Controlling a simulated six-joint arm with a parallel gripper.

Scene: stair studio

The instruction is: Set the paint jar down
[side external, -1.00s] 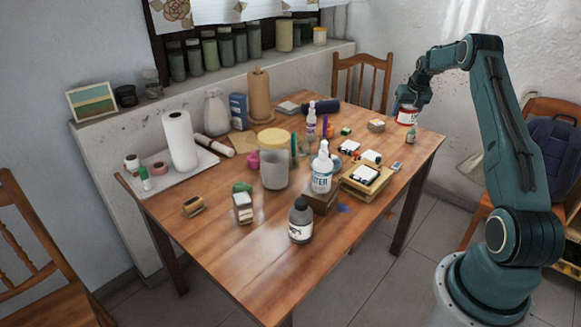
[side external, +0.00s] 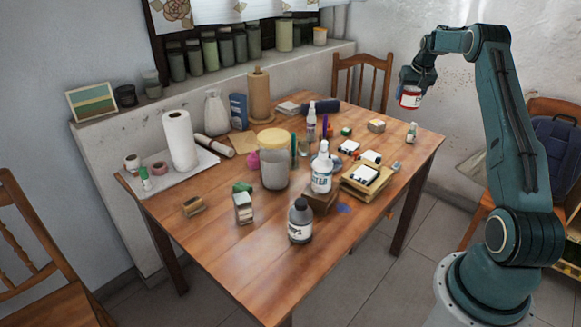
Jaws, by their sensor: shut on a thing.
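The paint jar (side external: 410,98) is small, with a red band and a white part on its side. My gripper (side external: 411,86) is shut on it from above. It holds the jar in the air above the far right part of the wooden table (side external: 262,250), clear of the tabletop. The jar looks slightly tilted. The finger contact is too small to see clearly.
A small green-capped bottle (side external: 411,132) stands near the table's right edge below the jar. A small box (side external: 376,125) is left of it. White bottles, a large jar (side external: 274,165) and stamp pads on a wooden tray (side external: 366,183) crowd the middle. The front of the table is bare.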

